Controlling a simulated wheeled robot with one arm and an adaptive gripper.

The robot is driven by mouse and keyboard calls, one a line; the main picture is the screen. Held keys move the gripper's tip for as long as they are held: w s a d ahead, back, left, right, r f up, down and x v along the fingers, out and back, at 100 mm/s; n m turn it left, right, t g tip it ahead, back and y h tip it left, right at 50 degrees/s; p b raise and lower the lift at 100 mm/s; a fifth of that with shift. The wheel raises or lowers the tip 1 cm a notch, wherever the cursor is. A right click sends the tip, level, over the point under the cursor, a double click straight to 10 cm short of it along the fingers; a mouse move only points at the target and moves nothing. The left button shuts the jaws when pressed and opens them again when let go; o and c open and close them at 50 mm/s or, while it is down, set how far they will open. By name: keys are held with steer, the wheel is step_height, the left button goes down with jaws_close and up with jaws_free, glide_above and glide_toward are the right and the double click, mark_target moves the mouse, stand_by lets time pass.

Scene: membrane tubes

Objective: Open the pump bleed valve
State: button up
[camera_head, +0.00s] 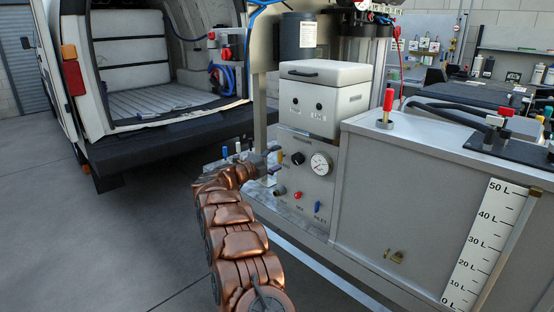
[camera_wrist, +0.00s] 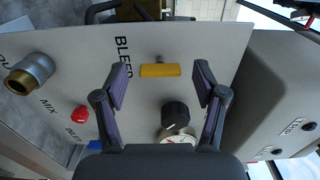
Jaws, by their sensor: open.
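A yellow bar-shaped valve handle (camera_wrist: 160,70) sits on the grey pump panel (camera_wrist: 215,45), beside a label reading BLEED. In the wrist view the bar lies crosswise, with a small metal stem at its upper edge. My gripper (camera_wrist: 160,83) is open and empty, with one dark finger pad to each side of the bar. I see no contact between pads and bar. In the head view my gripper (camera_head: 275,161) is at the left side of the panel, and the yellow handle is hidden there.
Close by on the panel are a black knob (camera_wrist: 175,115), a pressure gauge (camera_head: 321,163), a red knob (camera_wrist: 81,112), a brass fitting (camera_wrist: 30,73) and a blue lever (camera_head: 317,207). A grey tank (camera_head: 410,200) stands right; an open van (camera_head: 130,70) is behind left.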

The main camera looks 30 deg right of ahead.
steer(key=v, duration=1.1)
